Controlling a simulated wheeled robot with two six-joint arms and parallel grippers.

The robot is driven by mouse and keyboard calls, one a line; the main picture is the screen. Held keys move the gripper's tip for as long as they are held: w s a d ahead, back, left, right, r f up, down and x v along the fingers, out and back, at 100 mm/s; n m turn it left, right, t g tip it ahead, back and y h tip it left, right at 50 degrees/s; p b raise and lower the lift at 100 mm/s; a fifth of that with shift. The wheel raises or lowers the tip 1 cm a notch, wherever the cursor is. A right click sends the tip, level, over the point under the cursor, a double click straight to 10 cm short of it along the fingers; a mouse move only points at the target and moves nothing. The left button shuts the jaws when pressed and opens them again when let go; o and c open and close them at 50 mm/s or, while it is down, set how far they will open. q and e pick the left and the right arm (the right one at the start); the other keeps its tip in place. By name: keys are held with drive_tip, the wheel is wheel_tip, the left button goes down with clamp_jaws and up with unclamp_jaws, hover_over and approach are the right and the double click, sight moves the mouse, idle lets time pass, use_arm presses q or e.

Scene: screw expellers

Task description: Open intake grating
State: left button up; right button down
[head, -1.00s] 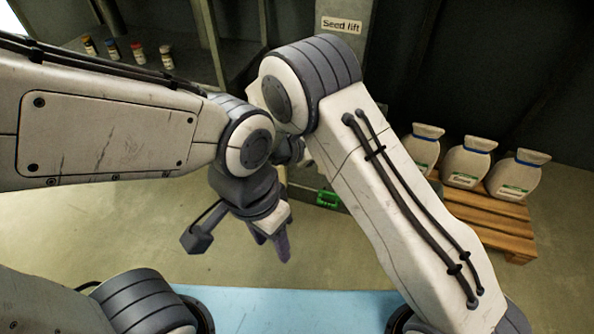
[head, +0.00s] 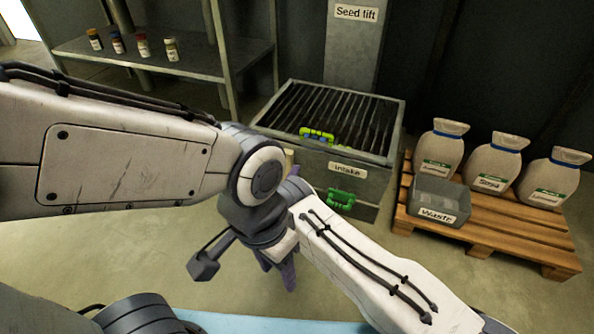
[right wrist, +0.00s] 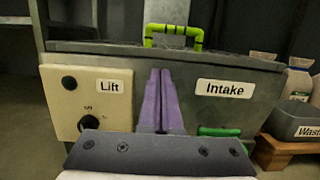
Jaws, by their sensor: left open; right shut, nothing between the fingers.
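The intake is a grey metal box with a barred grating (head: 283,108) on top, lying flat. A yellow-green handle (head: 317,134) stands on the grating near its front edge; it also shows in the right wrist view (right wrist: 173,32). A darker green handle (head: 341,198) is on the box front, below the "Intake" label (head: 347,168). My right gripper (right wrist: 160,72) is shut and empty, its purple fingers pointing at the box front, below the yellow-green handle. My left gripper (head: 280,272) is open and empty, low in front of the box.
A "Lift" panel (right wrist: 88,103) with a knob is on the box's left front. A "Waste" bin (head: 438,200) and several sacks (head: 497,165) stand on a pallet (head: 480,237) at right. A shelf (head: 150,60) with jars is at back left.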

sight(305, 143)
drive_tip(key=b+x, duration=0.1)
drive_tip(key=x, duration=0.1)
drive_tip(key=b+x, duration=0.1)
drive_tip(key=x, duration=0.2)
drive_tip(key=b+x, duration=0.2)
drive_tip(key=shift+w+d+f, duration=0.15)
drive_tip(key=shift+w+f, duration=0.05)
drive_tip(key=shift+w, duration=0.1)
drive_tip(key=shift+w+d+r+b, duration=0.1)
drive_tip(key=shift+w+r+b, duration=0.2)
drive_tip(key=shift+r, duration=0.3)
drive_tip(key=shift+w+d+r+b, duration=0.1)
drive_tip(key=shift+w+r+b, duration=0.1)
drive_tip(key=shift+w+r, duration=0.3)
drive_tip(key=shift+w+d+r, duration=0.1)
drive_tip(key=shift+w+r, duration=0.15)
drive_tip(key=shift+r, duration=0.55)
